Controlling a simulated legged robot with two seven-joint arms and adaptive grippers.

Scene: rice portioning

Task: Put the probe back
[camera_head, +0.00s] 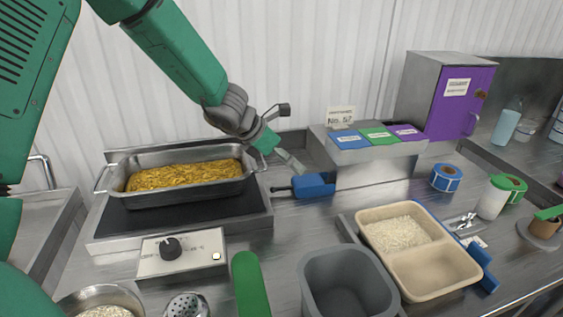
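My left gripper (275,124) reaches in from the upper left, behind the right end of the steel pan. One dark finger sticks out to the right; the other is not clear. Just below it is a tool with a green body (265,140) and a pale metal end (290,161) slanting down to the right. This may be the probe, but I cannot tell whether the fingers hold it. A blue piece (314,185) with a thin dark stem pointing left lies on the counter below. My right gripper is not in view.
The pan (190,196) of yellow food sits on a warmer with a dial (171,248). A steel stand (365,158) with coloured labels is right of the gripper. A grey bin (347,292) and a beige two-part tray with rice (429,282) are in front. A purple-doored cabinet (460,105) stands behind.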

